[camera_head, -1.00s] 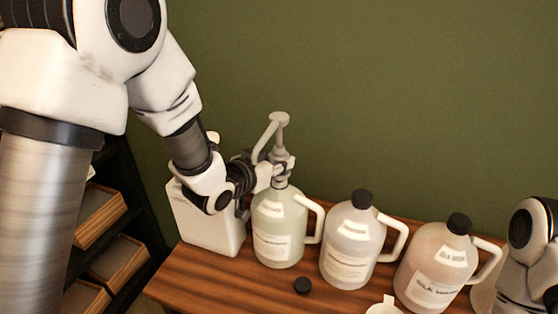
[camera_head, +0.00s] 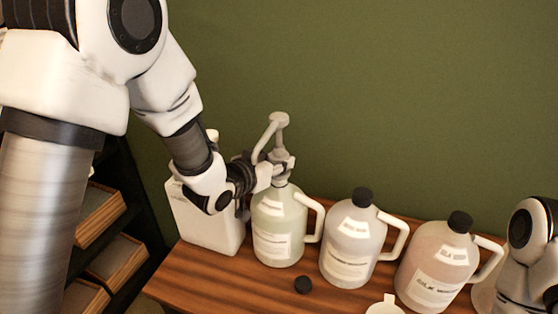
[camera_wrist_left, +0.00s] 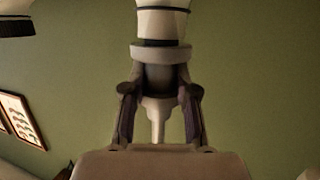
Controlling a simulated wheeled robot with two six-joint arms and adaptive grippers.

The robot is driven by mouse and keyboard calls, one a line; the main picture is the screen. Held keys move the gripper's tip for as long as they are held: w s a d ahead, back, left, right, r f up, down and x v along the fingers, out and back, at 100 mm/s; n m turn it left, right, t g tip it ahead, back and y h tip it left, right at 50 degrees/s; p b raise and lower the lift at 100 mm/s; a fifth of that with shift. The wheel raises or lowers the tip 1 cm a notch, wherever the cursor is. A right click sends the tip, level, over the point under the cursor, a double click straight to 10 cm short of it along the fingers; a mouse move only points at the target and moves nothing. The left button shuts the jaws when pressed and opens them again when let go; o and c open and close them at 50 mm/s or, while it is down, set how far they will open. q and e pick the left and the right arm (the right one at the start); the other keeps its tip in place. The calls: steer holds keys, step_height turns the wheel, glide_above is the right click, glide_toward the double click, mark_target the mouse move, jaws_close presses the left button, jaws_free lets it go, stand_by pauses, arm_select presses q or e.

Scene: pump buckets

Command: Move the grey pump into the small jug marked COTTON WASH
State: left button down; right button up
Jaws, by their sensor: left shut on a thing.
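The grey pump (camera_head: 278,122) stands upright over the neck of the pale green jug (camera_head: 279,228), the leftmost of three handled jugs. My left gripper (camera_head: 281,168) is shut on the pump's collar, just above that neck. The left wrist view shows the pump (camera_wrist_left: 162,28) between the two fingers of my left gripper (camera_wrist_left: 160,106). I cannot tell whether the pump is seated in the neck or only over it. The jug labels are too small to read surely, so I cannot tell which is COTTON WASH. My right gripper is not in view.
A white square container (camera_head: 208,225) stands left of the green jug. A black-capped clear jug (camera_head: 351,243) and pinkish jug (camera_head: 438,265) stand to its right. A loose black cap (camera_head: 303,285) lies in front on the wooden table (camera_head: 225,285). A white vessel (camera_head: 386,306) is cut off below.

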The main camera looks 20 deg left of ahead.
arm_select(q)
steer(key=shift+f, duration=0.2)
steer(key=c, duration=0.8)
jaws_free()
steer(key=v, duration=0.7)
steer(key=shift+s+r, duration=0.1)
steer(key=shift+s, duration=0.15)
